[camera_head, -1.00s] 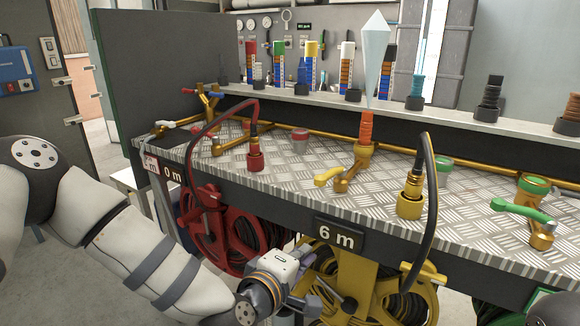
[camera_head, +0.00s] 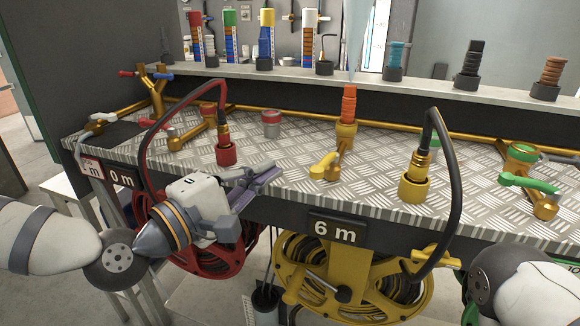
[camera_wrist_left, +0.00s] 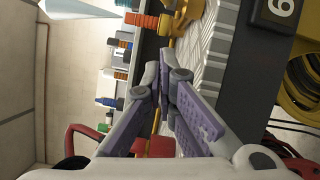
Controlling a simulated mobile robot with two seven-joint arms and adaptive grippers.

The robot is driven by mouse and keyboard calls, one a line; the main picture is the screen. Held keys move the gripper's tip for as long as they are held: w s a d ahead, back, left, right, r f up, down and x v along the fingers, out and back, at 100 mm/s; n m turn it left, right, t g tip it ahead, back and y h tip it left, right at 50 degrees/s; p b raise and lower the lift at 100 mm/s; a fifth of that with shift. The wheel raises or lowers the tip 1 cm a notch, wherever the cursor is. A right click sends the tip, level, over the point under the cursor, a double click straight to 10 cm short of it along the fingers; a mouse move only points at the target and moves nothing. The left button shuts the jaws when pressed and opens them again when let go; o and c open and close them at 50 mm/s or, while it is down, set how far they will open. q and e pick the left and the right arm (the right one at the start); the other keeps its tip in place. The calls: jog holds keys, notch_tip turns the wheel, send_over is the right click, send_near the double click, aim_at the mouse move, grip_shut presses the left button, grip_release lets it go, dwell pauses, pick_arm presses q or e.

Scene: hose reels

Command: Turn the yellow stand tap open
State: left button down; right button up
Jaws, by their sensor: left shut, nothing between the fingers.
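The yellow stand tap has a yellow lever handle (camera_head: 323,166) pointing to the front left, on a brass body (camera_head: 345,137) on the metal tread-plate bench. An orange nozzle (camera_head: 348,104) stands upright on it, with a pale translucent plume above. My left gripper (camera_head: 274,172) is shut and empty, left of the handle and apart from it, near the bench's front edge. In the left wrist view, its closed fingers (camera_wrist_left: 165,70) point toward the bench, and the orange nozzle (camera_wrist_left: 148,22) shows at the top. My right arm shows at lower right; its gripper is out of frame.
A red hose fitting (camera_head: 226,153) stands behind my left gripper. A yellow hose fitting (camera_head: 414,185) with a black hose stands right of the tap. A green lever tap (camera_head: 530,184) is farther right. Red and yellow reels (camera_head: 300,250) hang below the bench.

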aim_at(326, 163)
pick_arm(q)
jog(key=d, duration=0.2)
jog(key=d+r+p, duration=0.1)
jog(key=d, duration=0.1)
jog(key=shift+s+d, duration=0.1)
jog(key=shift+d, duration=0.25)
pick_arm(e)
jog(key=shift+w+r+t, duration=0.3)
jog(key=shift+w+r, duration=0.3)
jog(key=shift+r, duration=0.1)
